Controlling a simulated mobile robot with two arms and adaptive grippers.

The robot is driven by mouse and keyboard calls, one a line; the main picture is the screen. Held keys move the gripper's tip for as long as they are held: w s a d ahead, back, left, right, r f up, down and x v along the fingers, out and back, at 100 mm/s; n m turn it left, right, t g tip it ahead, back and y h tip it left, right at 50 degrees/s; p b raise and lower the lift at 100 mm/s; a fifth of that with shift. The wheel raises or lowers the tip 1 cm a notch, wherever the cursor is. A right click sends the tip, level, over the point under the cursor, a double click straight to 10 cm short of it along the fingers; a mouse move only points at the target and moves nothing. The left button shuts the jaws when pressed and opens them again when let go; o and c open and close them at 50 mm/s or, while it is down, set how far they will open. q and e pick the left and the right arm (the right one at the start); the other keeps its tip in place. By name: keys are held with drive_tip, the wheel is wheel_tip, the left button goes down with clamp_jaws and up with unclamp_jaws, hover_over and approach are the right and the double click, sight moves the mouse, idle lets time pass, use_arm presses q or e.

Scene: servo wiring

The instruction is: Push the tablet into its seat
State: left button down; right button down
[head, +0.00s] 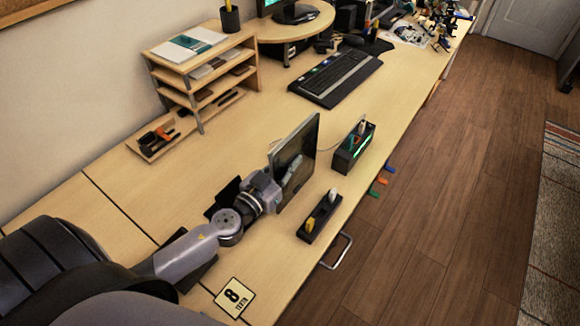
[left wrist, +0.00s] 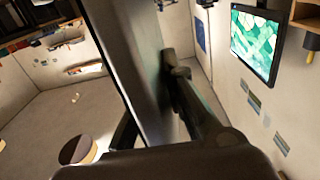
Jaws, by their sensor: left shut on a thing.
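The tablet (head: 297,160) is a thin dark slab with a pale rim, standing upright and tilted over the desk in the head view. My left gripper (head: 277,188) is shut on it at its lower left side. In the left wrist view the tablet (left wrist: 150,60) is a tall grey slab between the fingers of my left gripper (left wrist: 155,110). One dark finger lies along its right face. The tablet's lower edge is partly hidden, and I cannot tell which thing is its seat or whether they touch. My right gripper is not in view.
A black box with green lights (head: 346,160) stands right of the tablet. A black holder (head: 309,234) with yellow and white pieces lies near the desk's front edge. A keyboard (head: 337,77) and a wooden shelf (head: 203,75) are farther back.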

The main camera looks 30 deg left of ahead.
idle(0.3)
use_arm(q)
drive_tip(key=shift+f, duration=0.2)
drive_tip(key=c, duration=2.1)
unclamp_jaws()
drive_tip(key=o, duration=0.4)
drive_tip(key=shift+o, duration=0.2)
drive_tip(key=shift+r, duration=0.1)
